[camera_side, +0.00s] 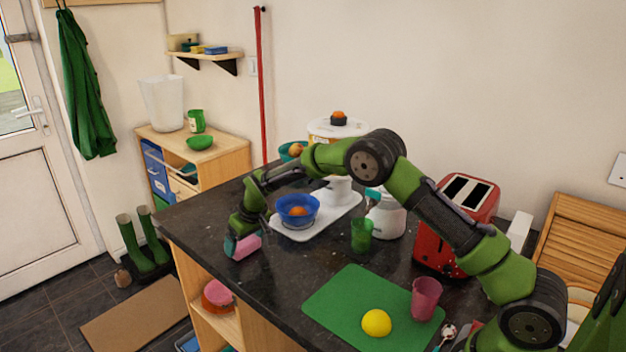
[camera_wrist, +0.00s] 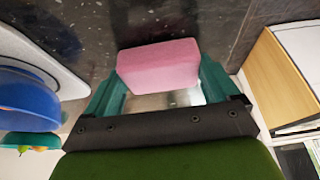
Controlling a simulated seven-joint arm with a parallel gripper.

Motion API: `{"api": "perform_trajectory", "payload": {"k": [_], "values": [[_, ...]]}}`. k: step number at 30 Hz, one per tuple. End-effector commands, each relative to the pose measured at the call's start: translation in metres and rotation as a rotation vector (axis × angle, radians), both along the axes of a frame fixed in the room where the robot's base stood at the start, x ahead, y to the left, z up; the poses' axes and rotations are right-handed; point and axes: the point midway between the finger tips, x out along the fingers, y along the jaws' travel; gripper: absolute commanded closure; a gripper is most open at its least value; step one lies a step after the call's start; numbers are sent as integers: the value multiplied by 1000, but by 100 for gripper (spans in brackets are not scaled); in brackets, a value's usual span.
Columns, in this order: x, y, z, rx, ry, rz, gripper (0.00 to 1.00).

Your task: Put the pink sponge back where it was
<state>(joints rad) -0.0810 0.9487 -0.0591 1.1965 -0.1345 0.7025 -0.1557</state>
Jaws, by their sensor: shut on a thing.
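The pink sponge (camera_side: 249,245) is low over the dark counter, near its left edge. My gripper (camera_side: 243,247) points down and is shut on it. In the wrist view the sponge (camera_wrist: 158,64) sits between the two teal fingers of my gripper (camera_wrist: 160,78), one at each end. Whether the sponge touches the counter I cannot tell.

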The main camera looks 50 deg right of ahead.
Motion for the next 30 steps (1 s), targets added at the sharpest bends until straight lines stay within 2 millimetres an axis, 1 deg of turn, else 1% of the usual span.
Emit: {"api": "perform_trajectory", "payload": {"k": [5, 6, 7, 8, 14, 17, 20, 30], "values": [[0, 0, -3, 0, 1, 0, 36], [0, 0, -3, 0, 0, 0, 7], [0, 0, -3, 0, 0, 0, 2], [0, 0, -3, 0, 0, 0, 0], [0, 0, -3, 0, 0, 1, 0], [0, 0, 2, 0, -1, 1, 0], [-5, 0, 15, 0, -2, 1, 0], [-33, 0, 81, 0, -3, 1, 0]]}}
